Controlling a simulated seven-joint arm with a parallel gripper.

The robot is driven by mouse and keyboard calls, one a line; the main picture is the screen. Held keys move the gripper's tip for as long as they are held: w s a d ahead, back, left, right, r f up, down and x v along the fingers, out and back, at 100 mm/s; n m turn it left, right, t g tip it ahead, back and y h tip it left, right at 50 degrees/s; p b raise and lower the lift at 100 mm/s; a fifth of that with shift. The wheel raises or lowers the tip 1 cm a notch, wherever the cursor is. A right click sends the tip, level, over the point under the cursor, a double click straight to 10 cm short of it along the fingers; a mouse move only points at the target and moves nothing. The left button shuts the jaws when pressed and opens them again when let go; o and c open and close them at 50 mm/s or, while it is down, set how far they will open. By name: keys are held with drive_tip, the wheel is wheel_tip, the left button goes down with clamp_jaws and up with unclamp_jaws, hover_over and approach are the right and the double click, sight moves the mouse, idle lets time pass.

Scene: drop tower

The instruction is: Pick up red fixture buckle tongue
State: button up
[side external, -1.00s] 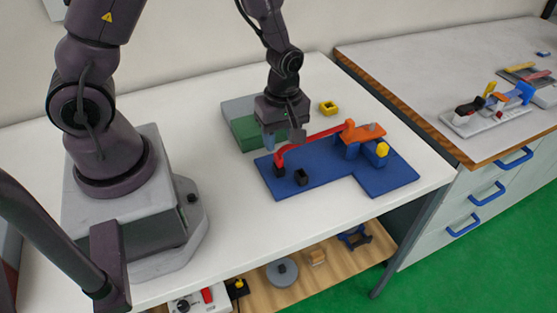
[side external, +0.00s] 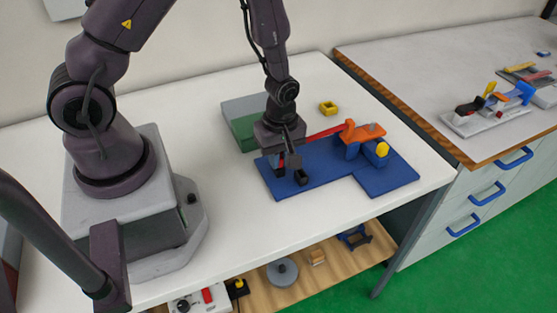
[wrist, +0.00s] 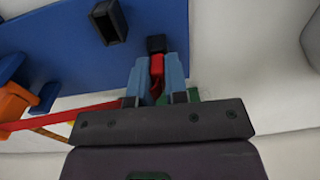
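The red buckle tongue is a long red bar (side external: 325,134) running from an orange block (side external: 361,136) at the right to a bent-down left end over the blue board (side external: 335,168). In the wrist view its red end (wrist: 157,66) lies between the blue-grey fingers of my gripper (wrist: 157,72), beside a black piece (wrist: 156,44). The fingers sit close on both sides of it; whether they press on it I cannot tell. In the side view my gripper (side external: 283,160) is low over the board's left end and hides that end of the bar.
A black open-topped socket (side external: 300,177) stands on the board near my gripper; it also shows in the wrist view (wrist: 109,21). A yellow knob (side external: 382,149) is at the right. The table's front is clear.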

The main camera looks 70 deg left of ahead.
wheel_tip(320, 180, up, 9)
drive_tip(key=shift+w+d, duration=0.25)
drive_tip(key=shift+d, duration=0.05)
drive_tip(key=w+d+f, duration=0.1)
drive_tip(key=f, duration=0.1)
drive_tip(key=w+d+f, duration=0.2)
drive_tip(key=shift+d, duration=0.3)
drive_tip(key=shift+f, duration=0.65)
drive_tip(key=shift+f, duration=0.55)
idle(0.5)
drive_tip(key=shift+f, duration=1.1)
drive_tip(key=shift+f, duration=0.25)
